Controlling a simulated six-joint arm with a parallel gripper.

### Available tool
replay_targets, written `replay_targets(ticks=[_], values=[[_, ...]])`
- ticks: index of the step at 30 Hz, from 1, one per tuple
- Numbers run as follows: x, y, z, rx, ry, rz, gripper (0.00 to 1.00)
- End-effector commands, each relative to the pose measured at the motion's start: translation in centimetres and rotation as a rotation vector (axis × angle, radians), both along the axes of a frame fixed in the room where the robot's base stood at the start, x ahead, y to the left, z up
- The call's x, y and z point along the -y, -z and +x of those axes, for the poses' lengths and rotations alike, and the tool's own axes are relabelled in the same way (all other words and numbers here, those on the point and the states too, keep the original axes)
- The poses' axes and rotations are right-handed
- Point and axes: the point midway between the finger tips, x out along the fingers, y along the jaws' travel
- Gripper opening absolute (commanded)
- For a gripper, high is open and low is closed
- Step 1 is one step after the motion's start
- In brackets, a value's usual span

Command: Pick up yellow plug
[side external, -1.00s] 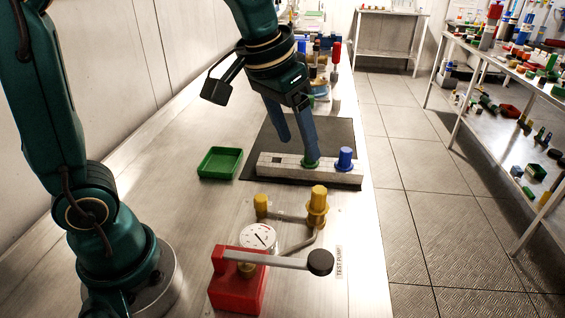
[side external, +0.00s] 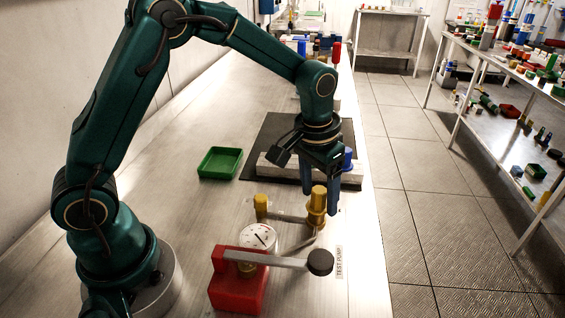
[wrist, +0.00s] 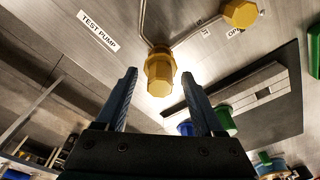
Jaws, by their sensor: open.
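A large yellow plug (side external: 317,203) stands upright on the test pump's pipework. It also shows in the wrist view (wrist: 158,75). A smaller yellow plug (side external: 261,206) stands to its left, and shows at the top right of the wrist view (wrist: 240,13). My gripper (side external: 320,203) is open and points down at the large yellow plug. In the wrist view the plug lies between my two fingertips, apart from both. I cannot tell how far down the fingers reach along it. The plug partly hides one finger in the side view.
A red pump body (side external: 237,285) with a gauge (side external: 258,239) and a black-knobbed lever (side external: 319,262) stands close in front. Behind are a pale block (side external: 268,168) on a dark mat, a blue plug (side external: 348,158) and a green tray (side external: 220,163).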

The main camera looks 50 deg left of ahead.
Motion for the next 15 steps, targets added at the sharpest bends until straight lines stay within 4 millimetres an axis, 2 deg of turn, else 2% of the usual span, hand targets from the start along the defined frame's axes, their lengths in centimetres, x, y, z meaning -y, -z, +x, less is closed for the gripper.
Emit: replay_targets(ticks=[7,8,12,13,15], values=[[-0.01,0.13,0.01,0.0,0.0,0.0,0.7],[-0.01,0.13,0.01,0.0,0.0,0.0,0.62],[-0.01,0.11,0.0,0.0,0.0,0.0,0.09],[-0.01,0.11,0.0,0.0,0.0,0.0,0.0],[-0.01,0.1,0.0,0.0,0.0,0.0,0.0]])
